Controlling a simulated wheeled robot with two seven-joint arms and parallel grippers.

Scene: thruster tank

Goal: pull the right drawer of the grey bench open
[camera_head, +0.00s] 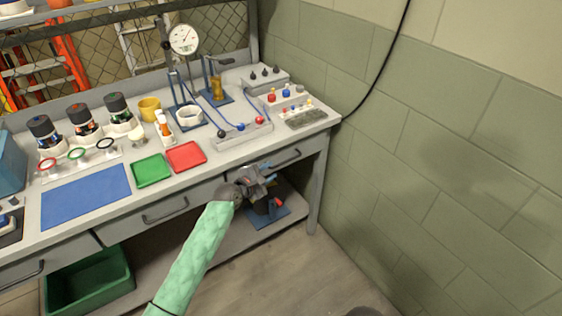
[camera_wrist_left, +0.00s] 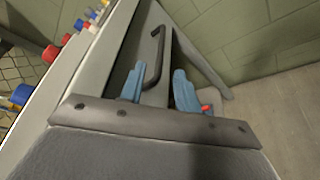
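The grey bench (camera_head: 225,165) has a right drawer (camera_head: 305,148) with a dark bar handle (camera_head: 287,159). The drawer looks shut in the head view. My left gripper (camera_head: 268,172) is in front of the drawer, close to the left part of the handle. In the left wrist view, its two blue fingers (camera_wrist_left: 158,78) are spread apart with nothing held. The handle (camera_wrist_left: 157,55) shows ahead, between the fingers in the picture; I cannot tell whether they touch it. My right gripper is not in view.
A dark device on a blue base (camera_head: 283,213) sits on the lower shelf below my left gripper. Red (camera_head: 186,157) and green (camera_head: 151,170) trays lie on the benchtop. A green block wall (camera_head: 420,150) stands close on the right. The floor (camera_head: 290,275) in front is clear.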

